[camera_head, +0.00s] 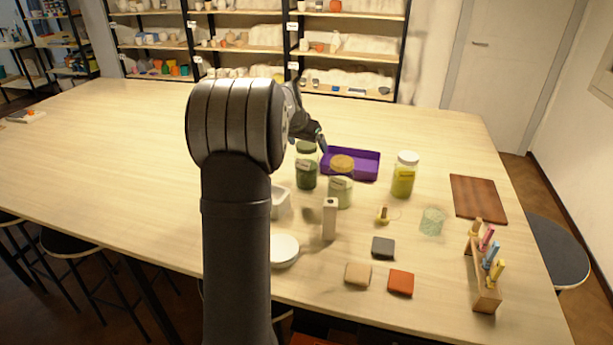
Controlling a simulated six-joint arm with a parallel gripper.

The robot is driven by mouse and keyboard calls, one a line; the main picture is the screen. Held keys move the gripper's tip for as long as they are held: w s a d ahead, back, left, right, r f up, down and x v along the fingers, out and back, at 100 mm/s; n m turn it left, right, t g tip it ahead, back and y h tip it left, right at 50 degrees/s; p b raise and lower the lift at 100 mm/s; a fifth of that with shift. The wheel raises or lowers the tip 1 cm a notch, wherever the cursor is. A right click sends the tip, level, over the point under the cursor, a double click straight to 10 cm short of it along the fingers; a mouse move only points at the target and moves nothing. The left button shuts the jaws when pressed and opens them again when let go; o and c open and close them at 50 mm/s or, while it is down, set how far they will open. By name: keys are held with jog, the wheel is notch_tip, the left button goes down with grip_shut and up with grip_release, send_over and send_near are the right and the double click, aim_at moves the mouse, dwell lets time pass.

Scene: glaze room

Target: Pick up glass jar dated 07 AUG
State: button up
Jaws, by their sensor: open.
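Three glass jars with labels stand on the table; the dates on the labels are too small to read, so I cannot tell which says 07 AUG. One jar (306,174) holds dark green material and has a dark green lid. A second jar (341,190) holds pale green material and has a tan lid. A third jar (403,180) holds yellow-green material and has a pale lid. My gripper (321,143) is open, above and behind the first two jars, near the dark green one's lid. My arm partly hides it, and its fingertips are small.
A purple tray (366,174) lies behind the pale green jar. A tall beige block (330,219), a white bowl (284,250) and a white container (281,203) stand close in front. A wooden rack (485,290) with coloured tools and a brown board (479,200) are right. The table's left is mostly clear.

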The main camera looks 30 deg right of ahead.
jog(key=x, duration=0.3)
jog(key=shift+w+f, duration=0.2)
jog(key=shift+f, duration=0.2)
jog(key=shift+a, duration=0.1)
grip_shut()
